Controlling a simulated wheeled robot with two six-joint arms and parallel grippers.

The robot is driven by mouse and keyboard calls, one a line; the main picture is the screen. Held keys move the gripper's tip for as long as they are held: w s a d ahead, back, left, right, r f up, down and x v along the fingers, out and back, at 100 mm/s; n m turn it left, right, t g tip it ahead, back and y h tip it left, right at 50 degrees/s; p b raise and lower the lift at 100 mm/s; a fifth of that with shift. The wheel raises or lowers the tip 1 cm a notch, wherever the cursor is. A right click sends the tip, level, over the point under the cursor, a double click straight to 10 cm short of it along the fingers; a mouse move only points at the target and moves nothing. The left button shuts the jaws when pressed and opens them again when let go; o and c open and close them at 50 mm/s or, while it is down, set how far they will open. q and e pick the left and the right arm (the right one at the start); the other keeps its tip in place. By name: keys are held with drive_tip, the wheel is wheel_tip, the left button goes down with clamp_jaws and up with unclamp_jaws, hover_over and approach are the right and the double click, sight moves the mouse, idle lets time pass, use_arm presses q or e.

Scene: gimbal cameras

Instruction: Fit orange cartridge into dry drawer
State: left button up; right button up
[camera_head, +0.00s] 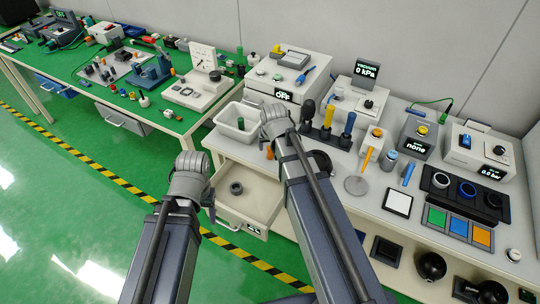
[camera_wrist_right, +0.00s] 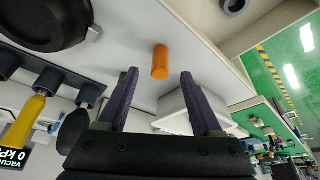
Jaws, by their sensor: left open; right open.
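The orange cartridge (camera_wrist_right: 160,62) stands on the white bench top in the right wrist view. It also shows as a small orange patch beside my right wrist in the head view (camera_head: 270,153). My right gripper (camera_wrist_right: 158,74) is open and empty, its two fingers pointing toward the cartridge with a gap before it. The drawer (camera_head: 265,205) below the bench top is pulled open and holds a dark ring-shaped socket (camera_head: 236,187). My left gripper (camera_head: 208,198) is at the drawer's left front corner, mostly hidden by my wrist; whether it touches the drawer is unclear.
A white bin (camera_head: 237,119) stands on the bench left of my right wrist. A rack with black, yellow and blue handled tools (camera_head: 326,130) is to the right. A round grey disc (camera_head: 356,185) and a white pad (camera_head: 398,202) lie further right. Green floor lies left of the drawer.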

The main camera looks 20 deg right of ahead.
sight(270, 148)
drive_tip(key=b+x, duration=0.2)
drive_tip(key=x, duration=0.1)
drive_tip(key=shift+w+f, duration=0.15)
drive_tip(key=shift+f, duration=0.1)
drive_tip(key=shift+r, duration=0.1)
clamp_jaws()
